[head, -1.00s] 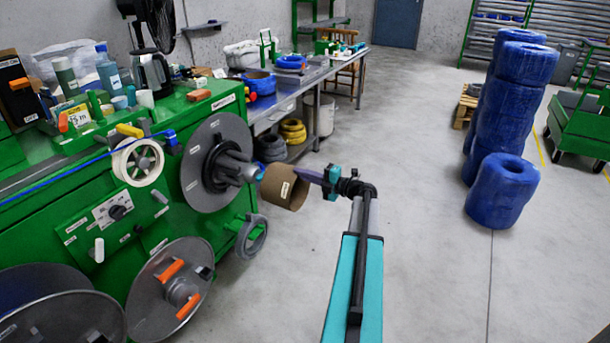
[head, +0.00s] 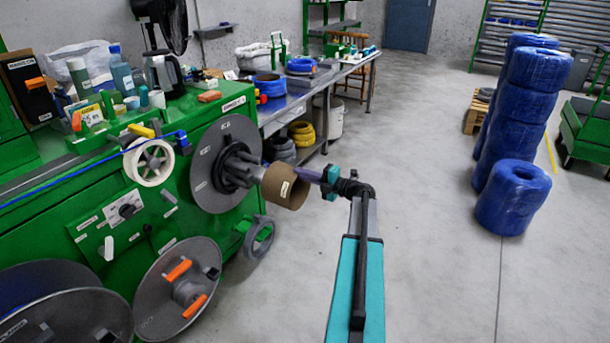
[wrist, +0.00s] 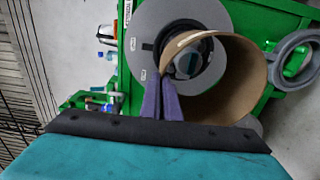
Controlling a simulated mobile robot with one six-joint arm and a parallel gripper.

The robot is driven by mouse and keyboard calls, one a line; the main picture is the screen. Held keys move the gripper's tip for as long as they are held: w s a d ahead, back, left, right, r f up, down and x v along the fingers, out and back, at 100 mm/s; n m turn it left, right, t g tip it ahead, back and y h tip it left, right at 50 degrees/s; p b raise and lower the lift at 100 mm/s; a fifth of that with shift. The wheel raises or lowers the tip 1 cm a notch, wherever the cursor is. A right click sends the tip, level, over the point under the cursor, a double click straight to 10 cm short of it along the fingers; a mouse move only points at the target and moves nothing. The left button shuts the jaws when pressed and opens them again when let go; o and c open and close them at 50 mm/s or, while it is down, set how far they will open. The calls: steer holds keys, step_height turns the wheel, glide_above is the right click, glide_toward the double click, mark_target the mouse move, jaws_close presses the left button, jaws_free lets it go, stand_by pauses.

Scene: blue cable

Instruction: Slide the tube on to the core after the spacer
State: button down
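The tube (head: 285,188) is a short brown cardboard cylinder with a small white label. My gripper (head: 314,176) is shut on its rim; in the wrist view, the purple fingers (wrist: 162,103) pinch the wall of the tube (wrist: 238,85). The grey core (head: 243,169) sticks out from a round grey disc (head: 208,176) on the green machine. A dark ring, seemingly the spacer, sits around the core's base against the disc. In the wrist view, the core (wrist: 187,64) shows through the tube's left side, off its middle. I cannot tell whether the core's tip is inside the tube.
The green machine (head: 95,205) carries a white spool (head: 149,162), bottles and a kettle (head: 164,75). Loose reel discs (head: 165,310) lean at its front. A workbench (head: 330,80) stands behind. Blue rolls (head: 513,197) are stacked at the right. The floor between is clear.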

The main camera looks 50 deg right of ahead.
steer(key=shift+x, duration=9.15)
steer(key=shift+p+x, duration=0.3)
steer(key=shift+x, duration=0.6)
